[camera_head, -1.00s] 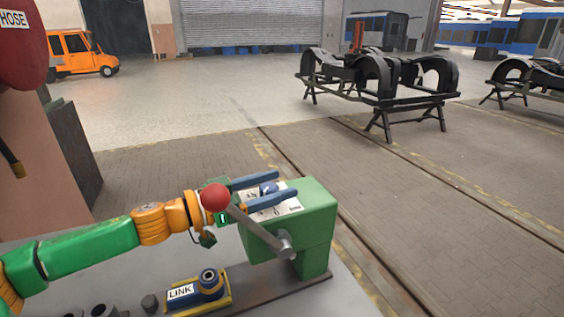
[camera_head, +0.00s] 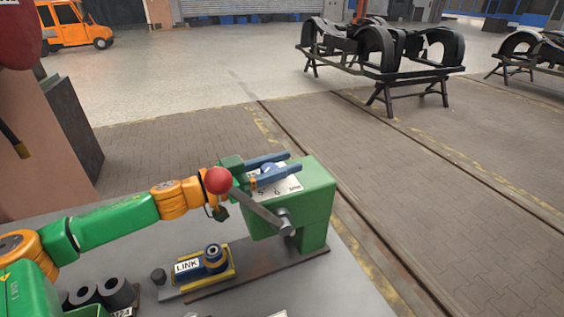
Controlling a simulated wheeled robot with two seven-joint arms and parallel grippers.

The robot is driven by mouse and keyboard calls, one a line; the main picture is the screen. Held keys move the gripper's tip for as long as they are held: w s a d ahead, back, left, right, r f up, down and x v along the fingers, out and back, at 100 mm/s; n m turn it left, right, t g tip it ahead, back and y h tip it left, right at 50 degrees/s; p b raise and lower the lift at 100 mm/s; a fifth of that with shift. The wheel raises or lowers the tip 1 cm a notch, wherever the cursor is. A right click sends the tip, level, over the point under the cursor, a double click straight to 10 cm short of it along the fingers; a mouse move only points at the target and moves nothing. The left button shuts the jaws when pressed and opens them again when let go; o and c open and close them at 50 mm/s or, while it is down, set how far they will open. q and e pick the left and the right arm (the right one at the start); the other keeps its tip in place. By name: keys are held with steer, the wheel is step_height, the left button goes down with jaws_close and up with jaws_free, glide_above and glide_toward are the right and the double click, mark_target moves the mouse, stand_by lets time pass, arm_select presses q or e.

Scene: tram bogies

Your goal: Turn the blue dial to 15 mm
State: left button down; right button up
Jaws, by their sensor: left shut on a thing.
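The blue dial (camera_head: 267,169) sits on the white scale plate (camera_head: 286,188) on top of the green machine (camera_head: 318,186). Only a small part of the dial shows between the fingers. My left gripper (camera_head: 277,168) reaches in from the left, its two blue fingers on either side of the dial, shut on it. Printed marks show on the plate, but the dial's setting is too small and too covered to read. My right gripper is not in the view.
A lever with a red ball (camera_head: 217,180) stands in front of my left gripper, pivoting on the machine's near side. A blue part labelled LINK (camera_head: 201,263) lies in a yellow holder on the bench. Dark cylinders (camera_head: 115,291) stand at lower left. A black bogie frame (camera_head: 385,55) stands far back.

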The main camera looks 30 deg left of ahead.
arm_select(q)
steer(key=shift+s+d+r+m+g+h+p, duration=0.1)
steer(key=shift+r+m+g+h+p, duration=0.15)
steer(key=shift+m+g+h+p, duration=0.95)
steer(key=shift+s+d+r+m+g+h+p, duration=0.1)
steer(key=shift+r+g+h+p, duration=0.2)
steer(key=shift+p, duration=1.8)
steer(key=shift+f+m+g+h, duration=0.35)
steer(key=shift+m+g+h, duration=0.15)
steer(key=shift+s+d+f+m+g+h+b, duration=0.1)
steer(key=shift+f+m+g+h+b, duration=0.15)
steer(key=shift+m+g, duration=0.2)
steer(key=m+g+h+b, duration=0.1)
steer(key=g+b, duration=0.1)
steer(key=m+g+h+b, duration=0.1)
steer(key=m+g+b, duration=0.1)
steer(key=g+b, duration=0.1)
steer(key=shift+s+d+f+h, duration=0.15)
steer(key=shift+s+d+h, duration=0.1)
steer(key=shift+s, duration=0.15)
steer(key=shift+s+r+m+g+b, duration=0.15)
steer(key=shift+r+m+g+b, duration=0.1)
steer(key=shift+m+g+b, duration=0.75)
steer(key=shift+n, duration=0.25)
steer(key=shift+c, duration=2.2)
jaws_free()
